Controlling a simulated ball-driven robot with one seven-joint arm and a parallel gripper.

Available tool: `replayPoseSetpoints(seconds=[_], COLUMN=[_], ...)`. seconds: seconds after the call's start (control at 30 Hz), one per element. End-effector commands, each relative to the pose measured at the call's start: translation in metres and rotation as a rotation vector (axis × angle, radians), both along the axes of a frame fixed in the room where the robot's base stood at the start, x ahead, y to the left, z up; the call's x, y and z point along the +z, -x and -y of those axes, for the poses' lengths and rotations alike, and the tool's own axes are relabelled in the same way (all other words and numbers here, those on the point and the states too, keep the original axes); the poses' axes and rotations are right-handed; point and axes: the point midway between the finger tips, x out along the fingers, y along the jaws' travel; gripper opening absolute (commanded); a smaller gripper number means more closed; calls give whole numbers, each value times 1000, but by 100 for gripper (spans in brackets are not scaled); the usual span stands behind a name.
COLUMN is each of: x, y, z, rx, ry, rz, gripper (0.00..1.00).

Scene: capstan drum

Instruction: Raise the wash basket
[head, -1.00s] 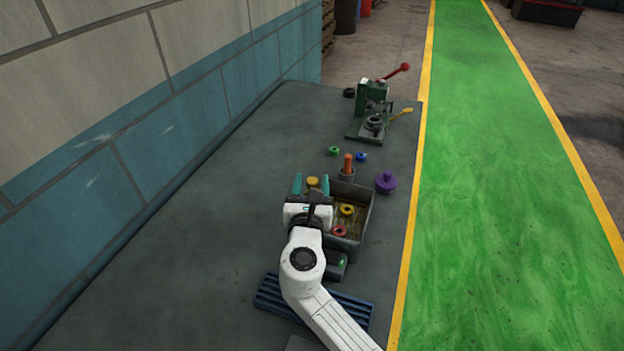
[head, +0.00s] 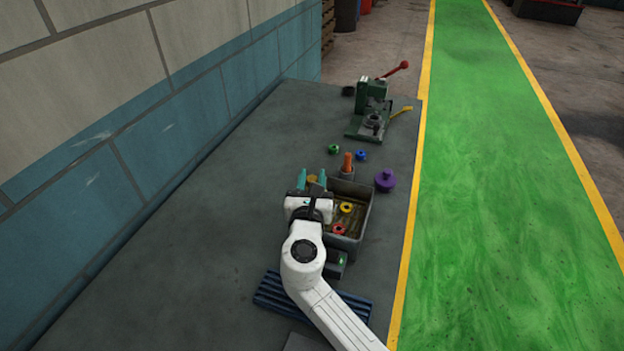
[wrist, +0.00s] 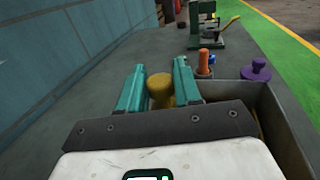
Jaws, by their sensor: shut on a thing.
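A grey open box (head: 361,222) stands on the bench, with a yellow ring (head: 346,208) and a red ring (head: 338,229) inside. I cannot make out a separate basket from its dark yellowish inside. In the wrist view the fingers (wrist: 158,75) flank the drum, whose lower part is hidden.
An orange peg (head: 347,161) and a purple knob (head: 385,181) stand behind and right of the box. Green (head: 334,149) and blue (head: 361,155) pieces lie beyond, before a green press (head: 370,100). A blue rack (head: 355,305) lies in front. The bench's left side is clear.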

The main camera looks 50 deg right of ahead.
Motion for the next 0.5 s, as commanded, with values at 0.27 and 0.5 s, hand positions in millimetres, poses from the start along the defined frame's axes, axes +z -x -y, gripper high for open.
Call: replayPoseSetpoints(seconds=[0.27, 0.5], x=[0, 15], y=[0, 0], z=[0, -1], rx=[0, 1], ry=[0, 0], rz=[0, 0], gripper=[0, 0])
